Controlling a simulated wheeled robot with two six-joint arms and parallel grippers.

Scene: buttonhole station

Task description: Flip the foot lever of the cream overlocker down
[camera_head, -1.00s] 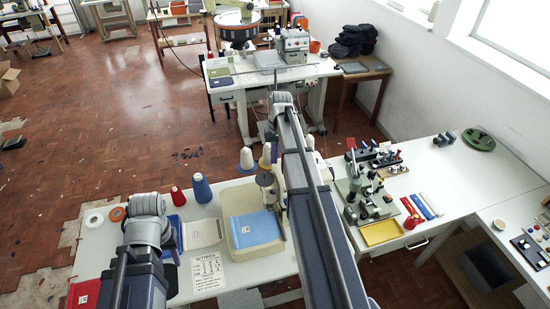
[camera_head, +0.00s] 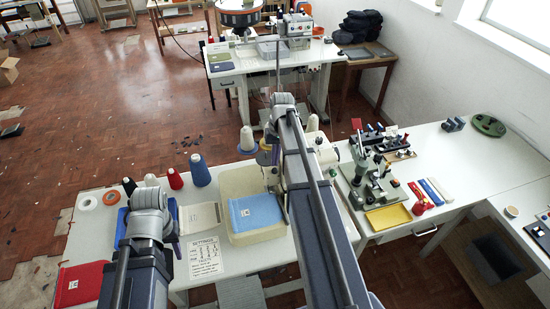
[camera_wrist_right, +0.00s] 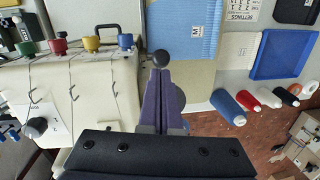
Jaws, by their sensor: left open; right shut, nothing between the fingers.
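The cream overlocker (camera_wrist_right: 75,95) fills the left of the right wrist view, with coloured tension dials along its top edge. In the head view my right arm hides most of it. A dark round knob (camera_wrist_right: 161,58), which looks like the foot lever's end, shows right at the tips of my right gripper (camera_wrist_right: 160,72). The purple fingers are shut with nothing between them; whether they touch the knob I cannot tell. The lever's shaft is hidden. My left gripper (camera_head: 176,248) is open over the table's left side, mostly hidden by its own arm.
A blue cloth (camera_head: 256,212) lies in a cream tray (camera_head: 229,183) beside the overlocker. A settings card (camera_head: 206,258), blue tray (camera_wrist_right: 285,54), red pad (camera_head: 80,284) and several thread cones (camera_head: 199,170) share the table. A green-based fixture (camera_head: 345,185) stands to the right.

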